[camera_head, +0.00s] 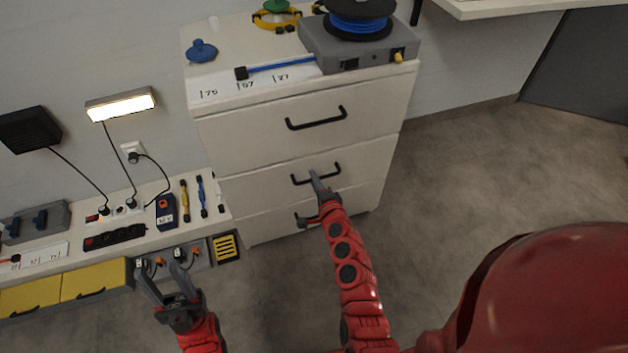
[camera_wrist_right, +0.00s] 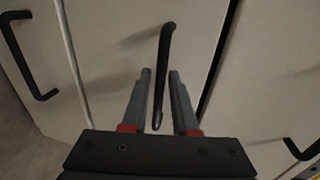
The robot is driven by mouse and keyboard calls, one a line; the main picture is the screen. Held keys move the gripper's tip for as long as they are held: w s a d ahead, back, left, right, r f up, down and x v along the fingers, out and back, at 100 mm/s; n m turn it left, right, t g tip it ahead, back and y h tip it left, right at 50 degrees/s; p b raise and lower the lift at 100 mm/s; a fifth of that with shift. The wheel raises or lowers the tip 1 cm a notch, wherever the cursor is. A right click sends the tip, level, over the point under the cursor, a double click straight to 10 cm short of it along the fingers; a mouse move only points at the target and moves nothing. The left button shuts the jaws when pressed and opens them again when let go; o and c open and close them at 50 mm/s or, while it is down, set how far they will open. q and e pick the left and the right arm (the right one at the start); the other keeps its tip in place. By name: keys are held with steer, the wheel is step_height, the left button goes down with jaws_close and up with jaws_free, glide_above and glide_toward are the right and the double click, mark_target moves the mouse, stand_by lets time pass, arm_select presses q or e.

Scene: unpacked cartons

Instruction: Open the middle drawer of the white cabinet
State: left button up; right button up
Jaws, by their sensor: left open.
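The white cabinet (camera_head: 372,106) has three drawers with black bar handles. The middle drawer (camera_head: 252,186) looks about flush with the others; I cannot tell if there is a slight gap. Its black handle (camera_head: 300,180) runs between the fingers of my right gripper (camera_head: 317,182). In the right wrist view, my right gripper (camera_wrist_right: 160,76) is open, with one finger on each side of the handle (camera_wrist_right: 166,48). I cannot tell whether either finger touches it. My left gripper (camera_head: 164,281) is open and empty at the lower left, away from the cabinet.
A low bench (camera_head: 150,226) with power strips, pens and yellow drawers (camera_head: 92,281) stands left of the cabinet. A grey box with a blue cable reel (camera_head: 357,22) sits on the cabinet top. The floor (camera_head: 480,170) to the right is clear.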

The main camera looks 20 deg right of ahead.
steer(key=shift+w+f, duration=0.1)
steer(key=shift+w, duration=0.2)
jaws_close()
stand_by(1.3)
